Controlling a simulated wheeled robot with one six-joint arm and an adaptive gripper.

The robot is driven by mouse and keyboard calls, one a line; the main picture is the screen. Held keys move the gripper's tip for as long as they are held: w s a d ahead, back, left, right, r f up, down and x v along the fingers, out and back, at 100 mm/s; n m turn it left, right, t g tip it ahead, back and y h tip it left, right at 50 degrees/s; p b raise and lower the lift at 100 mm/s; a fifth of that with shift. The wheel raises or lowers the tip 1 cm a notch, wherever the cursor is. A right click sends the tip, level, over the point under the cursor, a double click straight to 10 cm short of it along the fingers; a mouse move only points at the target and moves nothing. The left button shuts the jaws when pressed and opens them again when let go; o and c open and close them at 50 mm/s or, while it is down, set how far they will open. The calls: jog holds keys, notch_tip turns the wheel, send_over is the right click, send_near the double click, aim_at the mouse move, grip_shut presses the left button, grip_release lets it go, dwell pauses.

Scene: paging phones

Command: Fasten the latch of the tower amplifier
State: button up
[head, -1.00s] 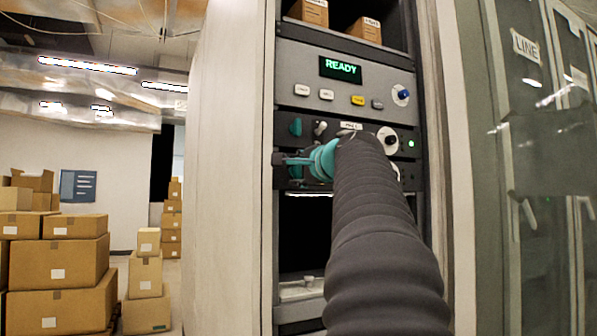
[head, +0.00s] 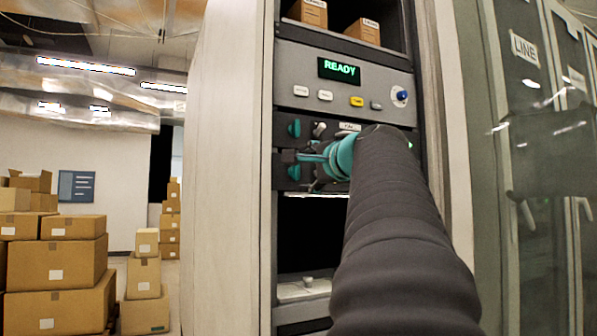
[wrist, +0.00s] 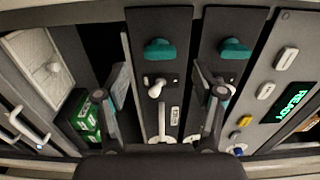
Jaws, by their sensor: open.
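Two dark rack units carry teal latch-like knobs. In the head view the upper knob (head: 294,128) and the lower knob (head: 294,172) sit at the units' left edge. The wrist view is turned sideways, with the lower unit's knob (wrist: 160,50) in the middle and the upper unit's knob (wrist: 235,48) to its right. I cannot read which unit is the tower amplifier. A white lever (wrist: 157,88) sits below the middle knob. My gripper (wrist: 160,112) is open and empty, its fingers apart on either side of the middle unit. My gripper also shows in the head view (head: 312,160).
Above is a grey panel (head: 330,80) with a lit READY display, buttons and a blue knob. A dark opening (head: 305,235) lies below the units. Glass-fronted cabinets (head: 540,240) stand to the right, stacked cartons (head: 75,262) far left. My arm hides the units' right side.

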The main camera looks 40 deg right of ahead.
jog(key=v, duration=0.6)
jog(key=shift+s, duration=0.3)
